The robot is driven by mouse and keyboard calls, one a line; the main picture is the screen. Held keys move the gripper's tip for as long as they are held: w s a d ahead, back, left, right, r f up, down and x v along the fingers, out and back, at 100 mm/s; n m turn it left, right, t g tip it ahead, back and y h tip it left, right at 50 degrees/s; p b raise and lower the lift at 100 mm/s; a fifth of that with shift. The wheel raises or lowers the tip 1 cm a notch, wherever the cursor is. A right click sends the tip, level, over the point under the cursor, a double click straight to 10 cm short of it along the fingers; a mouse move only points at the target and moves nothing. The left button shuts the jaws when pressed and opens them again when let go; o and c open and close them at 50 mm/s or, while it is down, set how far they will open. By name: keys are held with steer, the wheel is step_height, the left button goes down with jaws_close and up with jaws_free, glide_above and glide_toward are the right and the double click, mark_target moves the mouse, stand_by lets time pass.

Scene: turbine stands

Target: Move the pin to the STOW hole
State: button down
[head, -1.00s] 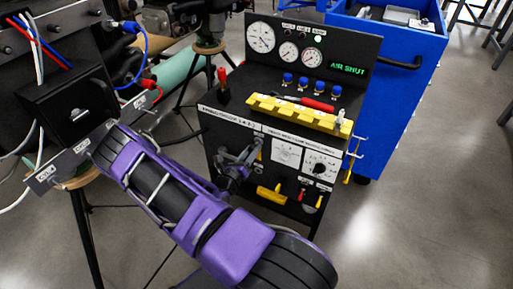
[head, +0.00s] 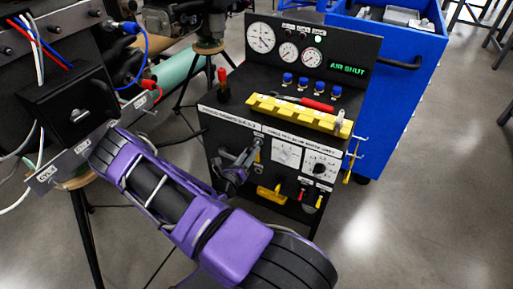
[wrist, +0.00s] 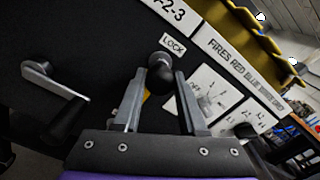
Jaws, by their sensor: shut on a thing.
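The pin has a round black knob (wrist: 160,73), seen in the wrist view just below the LOCK label (wrist: 172,45) on the black panel. My gripper (wrist: 159,82) is shut on the pin, one grey finger on each side of the knob. The pin's shaft is hidden from me. In the head view my gripper (head: 245,160) is at the front face of the black test stand (head: 225,130), and its fingers hide the pin there. I cannot make out a STOW label or its hole in either view.
A crank handle (wrist: 60,95) stands out from the panel left of my gripper. A yellow rack (head: 300,113) juts out above. A yellow handle (head: 270,194) and small levers are below right. A blue cart (head: 385,85) stands behind; open floor lies right.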

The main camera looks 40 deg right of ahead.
steer(key=shift+a, duration=0.1)
steer(key=p+v, duration=0.1)
steer(key=v, duration=0.6)
stand_by(0.6)
